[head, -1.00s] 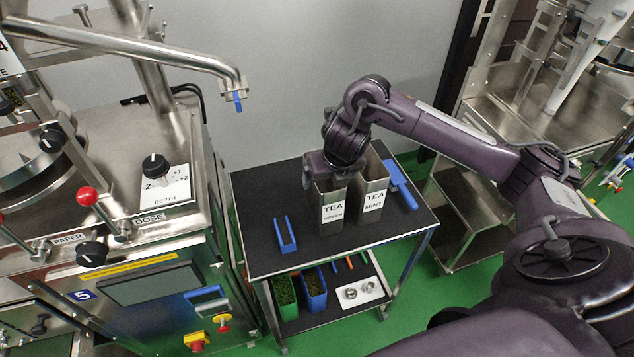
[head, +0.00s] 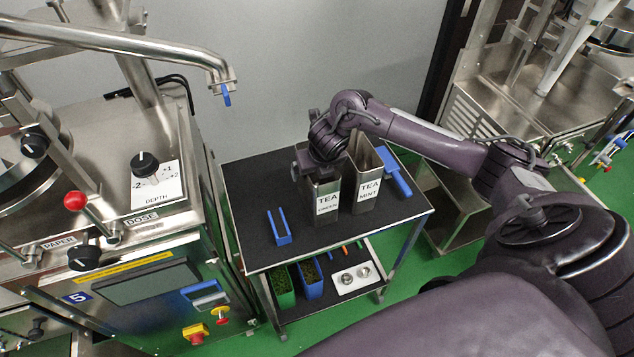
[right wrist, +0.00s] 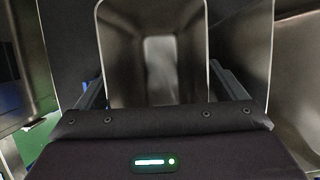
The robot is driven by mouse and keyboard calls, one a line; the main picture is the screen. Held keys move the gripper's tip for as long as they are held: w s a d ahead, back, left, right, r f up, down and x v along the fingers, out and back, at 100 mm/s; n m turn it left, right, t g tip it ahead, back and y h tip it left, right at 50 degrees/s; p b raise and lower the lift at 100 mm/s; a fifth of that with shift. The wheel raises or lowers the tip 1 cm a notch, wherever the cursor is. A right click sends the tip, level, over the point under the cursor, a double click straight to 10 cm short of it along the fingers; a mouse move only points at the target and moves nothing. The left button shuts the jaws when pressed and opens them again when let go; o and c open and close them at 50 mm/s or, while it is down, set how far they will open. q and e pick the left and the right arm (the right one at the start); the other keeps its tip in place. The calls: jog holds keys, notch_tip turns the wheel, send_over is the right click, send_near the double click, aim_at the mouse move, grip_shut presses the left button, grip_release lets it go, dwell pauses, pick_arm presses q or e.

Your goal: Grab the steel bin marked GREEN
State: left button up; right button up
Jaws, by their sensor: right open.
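The steel bin marked GREEN (head: 327,205) stands upright on the black-topped cart, its white label reading TEA GREEN. The steel bin marked MINT (head: 369,192) stands close beside it on the right. My right gripper (head: 319,168) is at the top of the GREEN bin and hides part of its rim. In the right wrist view, the open mouth of a steel bin (right wrist: 150,85) lies between the two spread fingers of my right gripper (right wrist: 162,88). I cannot tell whether the fingers touch its walls. My left gripper is out of view.
On the cart top (head: 250,190) are a blue holder (head: 280,232) at the front left and a blue scoop (head: 396,172) right of the MINT bin. The lower shelf holds green and blue containers. A steel machine (head: 150,235) stands left of the cart.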

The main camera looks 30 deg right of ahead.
jog(key=shift+f, duration=0.1)
jog(key=shift+c, duration=0.3)
jog(key=c, duration=1.4)
